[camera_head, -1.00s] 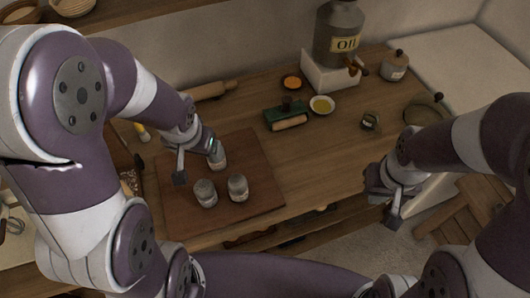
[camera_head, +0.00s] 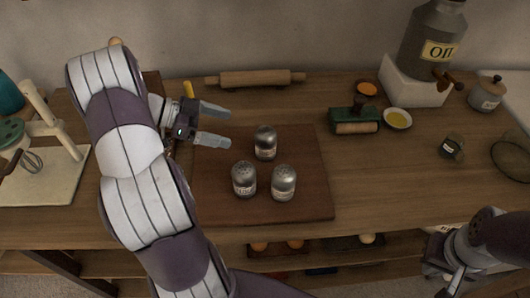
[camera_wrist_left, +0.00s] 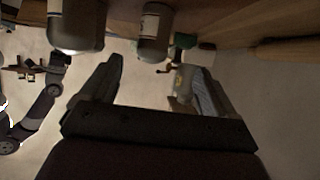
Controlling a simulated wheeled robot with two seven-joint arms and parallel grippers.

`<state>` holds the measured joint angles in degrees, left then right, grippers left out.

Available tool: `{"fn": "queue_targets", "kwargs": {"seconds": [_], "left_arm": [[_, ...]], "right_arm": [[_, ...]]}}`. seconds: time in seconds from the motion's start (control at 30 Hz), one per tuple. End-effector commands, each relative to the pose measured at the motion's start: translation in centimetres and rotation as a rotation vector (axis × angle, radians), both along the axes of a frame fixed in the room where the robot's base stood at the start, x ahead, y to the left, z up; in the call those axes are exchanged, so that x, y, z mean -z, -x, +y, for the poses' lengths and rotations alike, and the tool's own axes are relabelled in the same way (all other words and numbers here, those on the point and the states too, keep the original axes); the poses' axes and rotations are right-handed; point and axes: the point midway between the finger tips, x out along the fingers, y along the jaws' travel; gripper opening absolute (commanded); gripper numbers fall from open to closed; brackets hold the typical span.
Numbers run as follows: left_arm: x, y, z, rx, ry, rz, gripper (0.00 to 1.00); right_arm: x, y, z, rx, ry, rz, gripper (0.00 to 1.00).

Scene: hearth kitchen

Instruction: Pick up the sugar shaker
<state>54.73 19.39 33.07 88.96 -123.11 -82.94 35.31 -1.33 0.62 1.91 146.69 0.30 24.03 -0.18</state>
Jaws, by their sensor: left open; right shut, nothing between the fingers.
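Three similar metal-topped glass shakers stand upright on a brown board (camera_head: 315,200): a back shaker (camera_head: 265,142), a front left shaker (camera_head: 243,179) and a front right shaker (camera_head: 284,183). Their labels are too small to read, so I cannot tell which is sugar. My left gripper (camera_head: 224,127) is open and empty, left of the back shaker, with its fingers pointing right. In the left wrist view, two shakers, a nearer one (camera_wrist_left: 76,25) and another (camera_wrist_left: 155,32), show beyond the open fingers (camera_wrist_left: 155,85). My right gripper (camera_head: 453,280) is shut and empty at the lower right.
A rolling pin (camera_head: 255,78) lies at the back. A mixer-like stand (camera_head: 55,125) is at left.

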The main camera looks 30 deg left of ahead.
Motion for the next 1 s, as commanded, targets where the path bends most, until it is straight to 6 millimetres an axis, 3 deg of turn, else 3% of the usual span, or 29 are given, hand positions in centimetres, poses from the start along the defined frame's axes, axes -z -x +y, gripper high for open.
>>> {"fn": "queue_targets", "kwargs": {"seconds": [0.2, 0.6, 0.9, 0.93, 1.0], "left_arm": [[1.9, -2.0, -3.9, 0.014, 0.003, 0.005, 0.89], [4.6, -4.5, -9.1, 0.013, 0.002, 0.002, 0.89], [5.0, -5.0, -9.8, 0.009, 0.001, 0.003, 0.89], [5.0, -5.0, -9.8, 0.009, 0.001, 0.003, 0.83], [5.0, -5.0, -9.8, 0.009, 0.000, 0.002, 0.60]], "right_arm": [[-0.1, 0.0, 0.0, 0.000, 0.000, -0.001, 0.00], [0.0, 0.0, 0.0, 0.000, 0.000, -0.001, 0.00], [0.0, 0.0, 0.0, 0.000, 0.000, -0.001, 0.00], [0.0, 0.0, 0.0, 0.000, 0.000, -0.001, 0.00], [0.0, 0.0, 0.0, 0.000, 0.000, -0.001, 0.00]]}}
